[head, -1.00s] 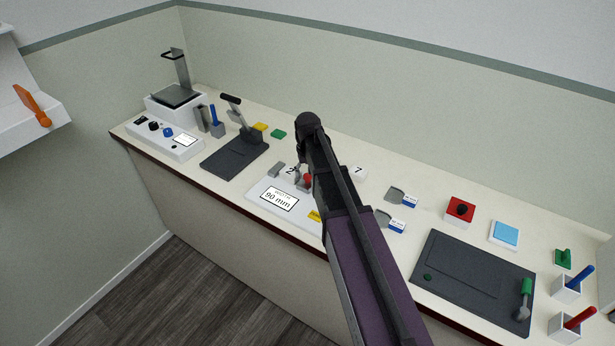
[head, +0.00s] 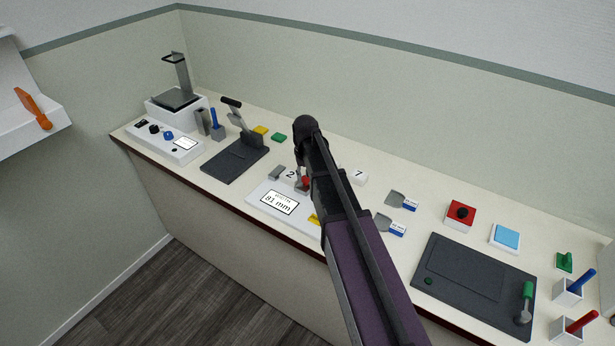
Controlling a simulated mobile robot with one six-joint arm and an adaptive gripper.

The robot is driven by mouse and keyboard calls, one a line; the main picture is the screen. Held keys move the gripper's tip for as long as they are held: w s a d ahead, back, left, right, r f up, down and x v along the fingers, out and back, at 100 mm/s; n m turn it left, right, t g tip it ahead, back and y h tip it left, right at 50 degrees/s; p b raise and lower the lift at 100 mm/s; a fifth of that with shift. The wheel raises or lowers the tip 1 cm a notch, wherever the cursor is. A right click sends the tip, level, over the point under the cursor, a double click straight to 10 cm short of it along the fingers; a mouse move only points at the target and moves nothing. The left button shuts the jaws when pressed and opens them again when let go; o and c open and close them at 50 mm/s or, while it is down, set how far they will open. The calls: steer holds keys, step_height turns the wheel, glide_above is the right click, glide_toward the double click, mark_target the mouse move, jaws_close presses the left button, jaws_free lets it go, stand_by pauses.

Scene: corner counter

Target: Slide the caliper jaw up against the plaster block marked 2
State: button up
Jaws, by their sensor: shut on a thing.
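The caliper (head: 255,197) is a white base near the counter's front edge, and its display (head: 279,202) reads about 81 mm. A grey jaw (head: 277,172) stands at its left end. The white plaster block marked 2 (head: 290,175) is just right of that jaw. The sliding jaw (head: 301,187), grey with a red knob (head: 306,181), is close to the block's right side; I cannot tell whether they touch. My gripper (head: 304,176) is shut on the red knob, and my arm partly hides it. Another white block marked 7 (head: 359,177) stands behind, right of my arm.
A dark lever press (head: 235,158) stands left of the caliper, with yellow (head: 260,130) and green (head: 279,137) pieces near it. Grey scoops with blue labels (head: 399,199), a red button box (head: 460,214) and a dark board (head: 474,281) lie to the right.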

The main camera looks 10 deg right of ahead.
steer(key=o, duration=0.9)
steer(key=shift+c, duration=0.2)
steer(key=shift+s+d, duration=0.1)
steer(key=shift+d, duration=0.05)
